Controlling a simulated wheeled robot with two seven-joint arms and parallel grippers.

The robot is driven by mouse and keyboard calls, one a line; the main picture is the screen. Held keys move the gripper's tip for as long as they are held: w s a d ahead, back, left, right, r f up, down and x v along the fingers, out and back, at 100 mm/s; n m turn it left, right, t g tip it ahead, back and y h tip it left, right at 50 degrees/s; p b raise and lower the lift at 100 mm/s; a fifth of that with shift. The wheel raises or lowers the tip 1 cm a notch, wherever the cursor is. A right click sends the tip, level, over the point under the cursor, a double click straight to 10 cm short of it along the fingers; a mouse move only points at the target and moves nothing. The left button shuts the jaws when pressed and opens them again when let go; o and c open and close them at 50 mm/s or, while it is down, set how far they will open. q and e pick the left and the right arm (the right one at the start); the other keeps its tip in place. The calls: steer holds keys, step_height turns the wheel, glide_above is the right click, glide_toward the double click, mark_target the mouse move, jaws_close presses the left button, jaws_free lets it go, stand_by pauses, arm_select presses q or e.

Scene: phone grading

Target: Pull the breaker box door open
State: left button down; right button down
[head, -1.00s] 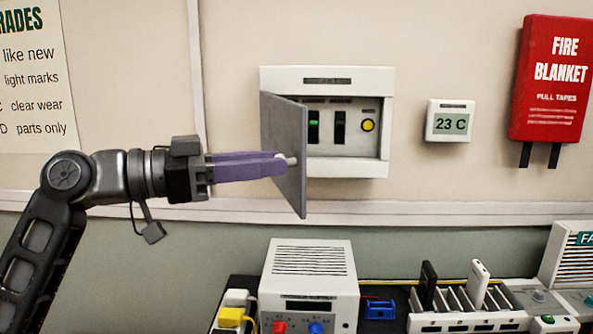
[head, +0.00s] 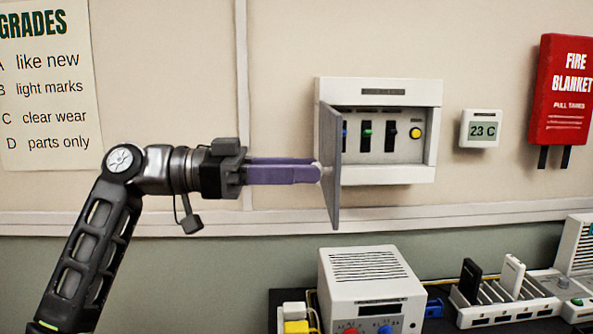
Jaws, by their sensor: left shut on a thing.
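The white breaker box (head: 433,97) is mounted on the wall right of centre in the head view. Its grey door (head: 332,175) stands swung out from the left side, seen nearly edge-on. Inside, dark switches (head: 391,135), one with a green mark, and a yellow round button (head: 415,132) show. My left gripper (head: 318,172) has its purple fingers shut on the knob at the door's outer face; the fingers mostly hide the knob. My right gripper is not in view.
Below stand a white power supply unit (head: 367,265) with red and blue knobs, and a rack (head: 505,303) holding a black and a white phone. A thermostat (head: 480,129) and red fire blanket case (head: 562,90) hang to the right.

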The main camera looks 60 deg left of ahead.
arm_select(q)
steer(key=shift+r, duration=0.15)
steer(key=c, duration=1.2)
jaws_free()
steer(key=shift+c, duration=0.2)
steer(key=p+v, duration=0.7)
steer(key=p, duration=0.6)
steer(key=shift+s+a+p, duration=0.15)
steer(key=shift+s+p, duration=0.15)
